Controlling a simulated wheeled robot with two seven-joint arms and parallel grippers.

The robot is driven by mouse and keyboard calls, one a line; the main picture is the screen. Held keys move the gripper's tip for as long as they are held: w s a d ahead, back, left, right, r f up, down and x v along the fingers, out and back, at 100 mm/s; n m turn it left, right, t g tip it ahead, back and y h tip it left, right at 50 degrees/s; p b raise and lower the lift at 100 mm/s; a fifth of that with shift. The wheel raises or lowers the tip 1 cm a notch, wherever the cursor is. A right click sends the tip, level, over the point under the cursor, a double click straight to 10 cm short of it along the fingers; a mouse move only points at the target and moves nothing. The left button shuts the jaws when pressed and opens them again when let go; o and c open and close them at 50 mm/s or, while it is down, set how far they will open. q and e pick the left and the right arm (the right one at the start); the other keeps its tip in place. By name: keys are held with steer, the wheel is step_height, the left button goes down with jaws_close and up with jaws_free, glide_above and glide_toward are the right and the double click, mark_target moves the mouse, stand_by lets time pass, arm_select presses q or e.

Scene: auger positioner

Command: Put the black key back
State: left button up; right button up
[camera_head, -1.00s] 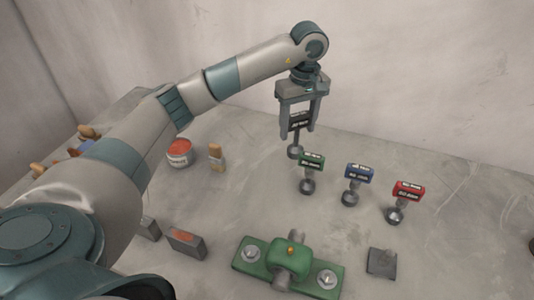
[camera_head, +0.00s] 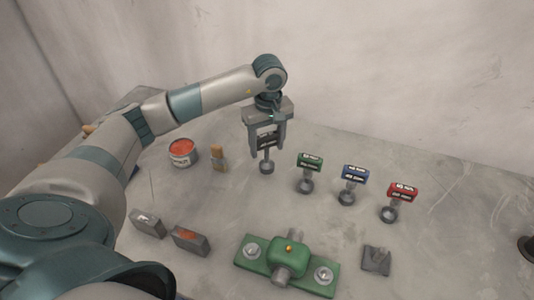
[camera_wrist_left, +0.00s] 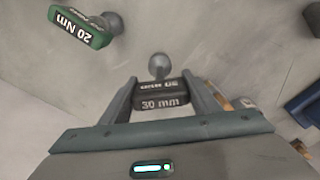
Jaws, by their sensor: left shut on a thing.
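The black key (camera_head: 267,141) is upright between the fingers of my left gripper (camera_head: 267,146), at the left end of the row of keys. The green key (camera_head: 309,162), blue key (camera_head: 354,174) and red key (camera_head: 403,192) stand upright to the right. My right gripper is not in view.
A green positioner (camera_head: 289,256) is bolted at the front middle, with a dark grey block (camera_head: 376,260) to its right. A red-topped tin (camera_head: 183,152) and a wooden-handled brush (camera_head: 218,158) stand left of the key. Two grey blocks (camera_head: 190,240) (camera_head: 148,223) lie front left.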

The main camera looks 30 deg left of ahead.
mark_target(267, 148)
arm_select(q)
steer(key=shift+f+p, duration=0.4)
steer(key=shift+p, duration=0.05)
steer(key=shift+f+p, duration=0.65)
steer(key=shift+f, duration=0.85)
steer(key=shift+f, duration=0.15)
steer(key=o, duration=1.5)
